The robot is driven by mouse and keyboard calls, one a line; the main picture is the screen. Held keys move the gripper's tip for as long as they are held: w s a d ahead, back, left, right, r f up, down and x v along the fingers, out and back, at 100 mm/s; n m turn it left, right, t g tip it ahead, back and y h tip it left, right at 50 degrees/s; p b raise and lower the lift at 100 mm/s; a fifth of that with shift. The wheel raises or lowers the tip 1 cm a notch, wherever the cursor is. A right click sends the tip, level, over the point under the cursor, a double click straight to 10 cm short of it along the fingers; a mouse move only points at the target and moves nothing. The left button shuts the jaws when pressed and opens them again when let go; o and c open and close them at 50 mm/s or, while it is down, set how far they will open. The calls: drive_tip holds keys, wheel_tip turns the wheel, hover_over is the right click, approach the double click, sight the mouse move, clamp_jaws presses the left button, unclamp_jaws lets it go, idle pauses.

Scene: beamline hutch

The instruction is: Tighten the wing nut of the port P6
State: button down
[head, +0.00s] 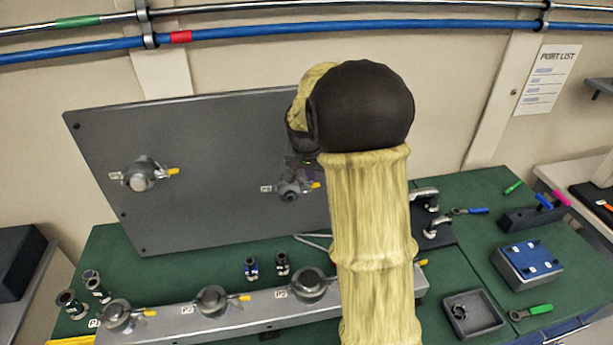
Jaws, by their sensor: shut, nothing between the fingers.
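A grey upright panel (200,225) carries two round clamped ports, each with a yellow-tipped wing nut. One is the left panel port (141,178); the other is the right panel port (290,190), beside my arm. Their small labels are too small to read, so I cannot tell which port is P6. My gripper (301,163) shows only as a small dark part just above the right panel port, mostly hidden behind my arm's black joint. It looks shut and empty. I cannot tell whether it touches the port or its wing nut (315,185).
A grey front bar (260,312) holds several more clamped ports. Loose fittings (252,268) stand behind it on the green bench (480,245). A grey tray (473,318), a blue-topped block (528,262) and hand tools lie at right. Pipes (250,28) cross the wall.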

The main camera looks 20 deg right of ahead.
drive_tip(key=shift+s+a+f, duration=0.15)
drive_tip(key=shift+s+f, duration=0.05)
drive_tip(key=shift+s, duration=0.05)
idle(0.5)
drive_tip(key=shift+s+d, duration=0.35)
drive_tip(key=shift+s, duration=0.05)
drive_tip(key=shift+r, duration=0.55)
drive_tip(key=p+v, duration=0.5)
drive_tip(key=v, duration=0.4)
drive_tip(key=shift+w+a+p, duration=0.25)
drive_tip(key=shift+a+p, duration=0.05)
drive_tip(key=shift+p, duration=0.1)
drive_tip(key=shift+w+r, duration=0.1)
